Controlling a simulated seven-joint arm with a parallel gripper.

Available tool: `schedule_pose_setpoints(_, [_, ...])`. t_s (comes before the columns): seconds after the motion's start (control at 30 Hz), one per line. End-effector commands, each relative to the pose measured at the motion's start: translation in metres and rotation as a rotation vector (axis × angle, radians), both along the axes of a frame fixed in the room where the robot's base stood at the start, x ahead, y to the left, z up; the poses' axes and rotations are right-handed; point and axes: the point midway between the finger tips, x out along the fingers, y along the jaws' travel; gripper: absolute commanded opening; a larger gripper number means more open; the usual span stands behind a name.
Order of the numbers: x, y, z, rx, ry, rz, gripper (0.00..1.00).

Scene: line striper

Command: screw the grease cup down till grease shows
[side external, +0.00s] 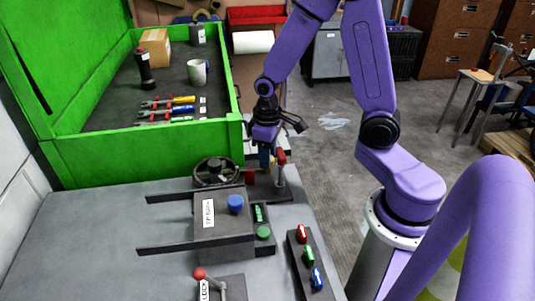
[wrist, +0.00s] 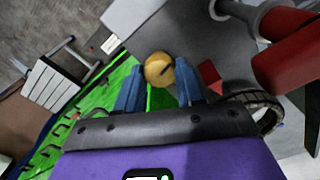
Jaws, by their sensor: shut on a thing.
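The grease cup (wrist: 159,69) shows in the wrist view as a round brass-coloured cap with a dark mark on its face. My gripper (wrist: 161,88) has its two blue fingers on either side of the cap and is shut on it. In the side view my gripper (side external: 266,158) points down at the far right edge of the grey bench, beside a red-topped lever. The cup is mostly hidden there by the fingers and the lever. Its lower end and seat are hidden in both views.
The red-topped lever (side external: 281,160) stands close to my gripper; its red grip (wrist: 290,62) looms at the right of the wrist view. A dark handwheel (side external: 216,172) and a box with a blue knob (side external: 235,203) are nearby. A green-walled bench (side external: 140,150) stands behind.

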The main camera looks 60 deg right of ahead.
Motion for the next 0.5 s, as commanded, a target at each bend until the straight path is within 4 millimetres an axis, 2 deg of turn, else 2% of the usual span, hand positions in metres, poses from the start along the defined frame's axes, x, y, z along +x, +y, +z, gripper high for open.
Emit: schedule_pose_setpoints(0.5, [0.0002,0.0003,0.0007,0.0,-0.001,-0.061,0.07])
